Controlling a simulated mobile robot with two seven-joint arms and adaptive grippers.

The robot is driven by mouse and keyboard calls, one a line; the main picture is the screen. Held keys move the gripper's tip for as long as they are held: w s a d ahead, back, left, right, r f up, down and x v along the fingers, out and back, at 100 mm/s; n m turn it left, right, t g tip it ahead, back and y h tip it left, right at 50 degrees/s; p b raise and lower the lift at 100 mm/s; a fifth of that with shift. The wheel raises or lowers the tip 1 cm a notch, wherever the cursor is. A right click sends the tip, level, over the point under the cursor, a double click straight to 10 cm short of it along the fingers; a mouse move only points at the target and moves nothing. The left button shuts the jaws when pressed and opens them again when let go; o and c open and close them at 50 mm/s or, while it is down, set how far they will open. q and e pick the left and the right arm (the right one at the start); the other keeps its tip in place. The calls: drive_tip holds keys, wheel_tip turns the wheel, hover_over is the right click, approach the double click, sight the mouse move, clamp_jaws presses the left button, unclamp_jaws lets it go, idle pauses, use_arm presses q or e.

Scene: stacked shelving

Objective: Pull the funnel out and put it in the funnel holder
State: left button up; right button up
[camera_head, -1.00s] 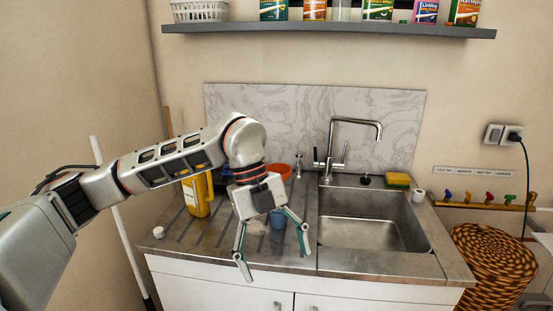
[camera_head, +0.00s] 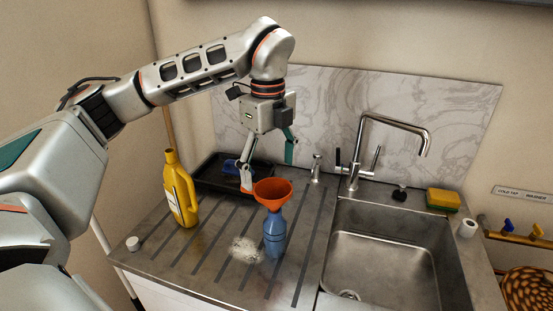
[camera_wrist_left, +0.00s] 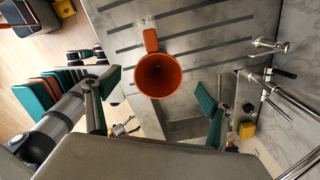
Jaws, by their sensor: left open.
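The orange funnel (camera_head: 285,188) stands upright with its spout in the neck of a blue bottle (camera_head: 274,236) on the draining board. My left gripper (camera_head: 268,172) is open and empty, pointing down just above and behind the funnel, with one finger on each side. In the left wrist view the funnel (camera_wrist_left: 158,75) shows its wide mouth and handle tab, lying between the open fingers and apart from them. The bottle is hidden below the funnel there. I cannot make out a funnel holder. My right gripper is not in view.
A yellow bottle (camera_head: 180,192) stands left of the funnel. A black tray (camera_head: 210,178) with a blue item (camera_head: 232,168) lies behind. The sink (camera_head: 385,260) and faucet (camera_head: 395,120) are to the right.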

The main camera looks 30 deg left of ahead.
sight(270, 194)
use_arm(q)
drive_tip(key=shift+f, duration=3.55)
drive_tip(key=c, duration=1.2)
